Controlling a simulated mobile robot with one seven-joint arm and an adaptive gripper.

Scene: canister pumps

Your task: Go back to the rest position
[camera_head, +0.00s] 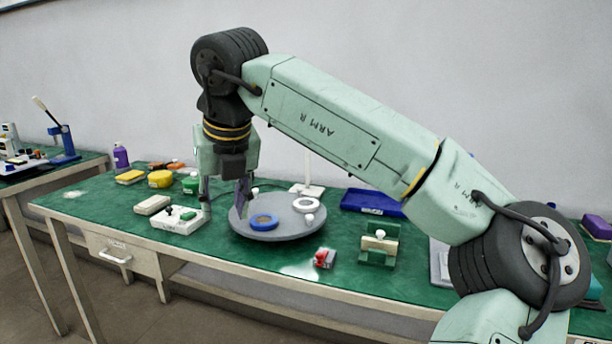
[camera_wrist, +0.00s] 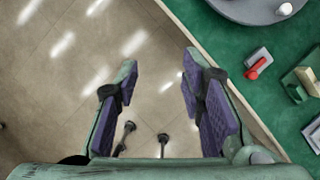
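My gripper (camera_head: 224,196) points downward in the head view, in front of the left part of the green table (camera_head: 335,272). In the wrist view my gripper (camera_wrist: 160,75) is open, its two purple-padded fingers wide apart with nothing between them. Bare floor (camera_wrist: 60,75) shows below and between the fingers. The table's front edge (camera_wrist: 233,88) runs diagonally past the right finger.
A round grey turntable (camera_head: 283,234) carries a blue ring (camera_head: 263,222) and a white ring (camera_head: 306,205). A red-topped part (camera_head: 324,258), a green fixture (camera_head: 379,243) and a blue tray (camera_head: 370,203) stand to its right. A white block (camera_head: 178,221) is left.

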